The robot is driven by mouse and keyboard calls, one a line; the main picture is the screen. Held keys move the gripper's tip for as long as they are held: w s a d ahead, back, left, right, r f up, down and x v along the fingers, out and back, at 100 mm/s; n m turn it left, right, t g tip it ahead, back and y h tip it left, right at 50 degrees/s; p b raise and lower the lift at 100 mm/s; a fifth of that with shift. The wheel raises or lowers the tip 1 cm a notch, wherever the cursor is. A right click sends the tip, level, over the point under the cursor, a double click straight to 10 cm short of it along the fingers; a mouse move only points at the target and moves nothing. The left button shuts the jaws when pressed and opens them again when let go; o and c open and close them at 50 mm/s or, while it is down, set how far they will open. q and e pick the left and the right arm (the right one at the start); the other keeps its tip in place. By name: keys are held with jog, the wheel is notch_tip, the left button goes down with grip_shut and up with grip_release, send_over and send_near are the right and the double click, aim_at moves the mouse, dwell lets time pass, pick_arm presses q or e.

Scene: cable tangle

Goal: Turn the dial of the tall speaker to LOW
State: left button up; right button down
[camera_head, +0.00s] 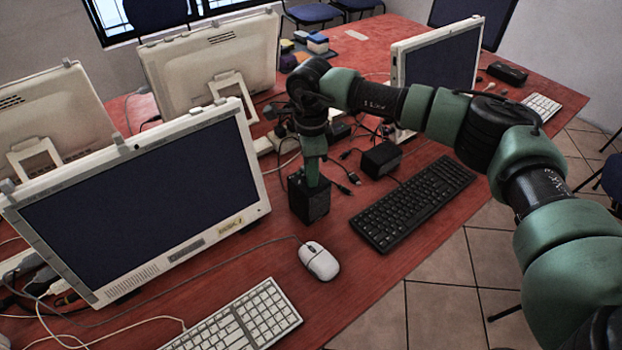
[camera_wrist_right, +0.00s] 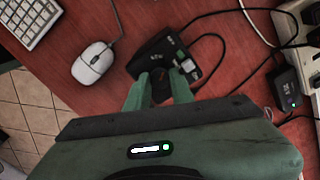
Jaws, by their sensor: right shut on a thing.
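The tall speaker (camera_head: 308,203) is a black upright box on the red table, between the front monitor and the black keyboard. In the right wrist view its top (camera_wrist_right: 158,52) carries small white marks too small to read. My right gripper (camera_head: 312,176) points down onto the speaker's top. In the wrist view its green fingers (camera_wrist_right: 159,80) are shut on a dark round dial (camera_wrist_right: 161,88) between them. The fingers hide parts of the dial, and I cannot tell its setting. My left gripper is not in view.
A lower black box (camera_head: 381,159) stands right of the tall speaker. A white mouse (camera_head: 319,261), black keyboard (camera_head: 413,203), white keyboard (camera_head: 240,318) and monitor (camera_head: 145,200) surround it. Cables, plugs and a power strip (camera_head: 264,145) lie behind it.

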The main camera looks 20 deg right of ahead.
jog(key=n+b, duration=0.2)
jog(key=n, duration=0.1)
jog(key=shift+n+b, duration=0.55)
jog(key=shift+n, duration=0.75)
jog(key=c, duration=1.2)
grip_release()
jog(key=shift+r, duration=0.1)
